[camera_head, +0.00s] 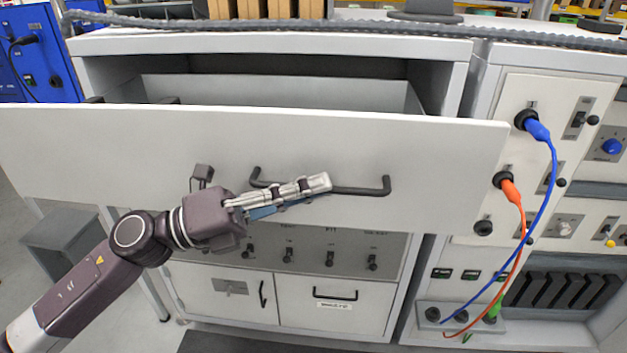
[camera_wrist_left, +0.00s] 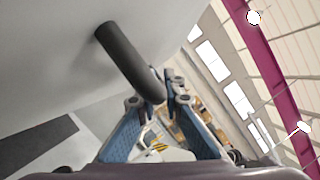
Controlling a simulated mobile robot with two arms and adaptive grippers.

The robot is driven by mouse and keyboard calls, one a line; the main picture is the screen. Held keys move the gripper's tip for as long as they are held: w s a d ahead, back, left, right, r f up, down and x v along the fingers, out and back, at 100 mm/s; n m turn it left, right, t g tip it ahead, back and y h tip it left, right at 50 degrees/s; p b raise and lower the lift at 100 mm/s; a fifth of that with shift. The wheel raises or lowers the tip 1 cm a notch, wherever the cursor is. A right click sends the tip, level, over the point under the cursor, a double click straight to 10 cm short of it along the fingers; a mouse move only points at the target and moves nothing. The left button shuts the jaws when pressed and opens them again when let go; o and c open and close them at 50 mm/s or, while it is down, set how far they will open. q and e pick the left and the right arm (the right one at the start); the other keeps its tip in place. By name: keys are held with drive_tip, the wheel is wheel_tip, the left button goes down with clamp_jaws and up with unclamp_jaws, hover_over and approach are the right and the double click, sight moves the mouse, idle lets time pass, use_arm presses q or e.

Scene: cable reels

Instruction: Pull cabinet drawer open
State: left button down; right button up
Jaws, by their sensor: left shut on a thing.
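The white cabinet drawer (camera_head: 440,150) is pulled out of the cabinet, with a dark opening showing behind its front panel. A dark bar handle (camera_head: 362,189) runs across the drawer front. My left gripper (camera_head: 322,183) reaches in from the left and is shut on the handle near its middle. In the left wrist view the handle (camera_wrist_left: 128,58) runs from the white panel down between the two blue-sided fingers (camera_wrist_left: 160,112). My right gripper does not show in either view.
Blue and orange cables (camera_head: 553,190) hang from a control panel at the right. Below the drawer are a row of knobs and smaller cabinet doors (camera_head: 335,305). A corrugated hose (camera_head: 350,30) lies along the cabinet top. A blue cabinet (camera_head: 45,60) stands at the far left.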

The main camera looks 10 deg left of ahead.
use_arm(q)
drive_tip(key=shift+s, duration=1.6)
drive_tip(key=c, duration=2)
unclamp_jaws()
drive_tip(key=shift+c, duration=0.2)
drive_tip(key=v, duration=1.2)
drive_tip(key=shift+f, duration=0.15)
drive_tip(key=shift+f, duration=0.1)
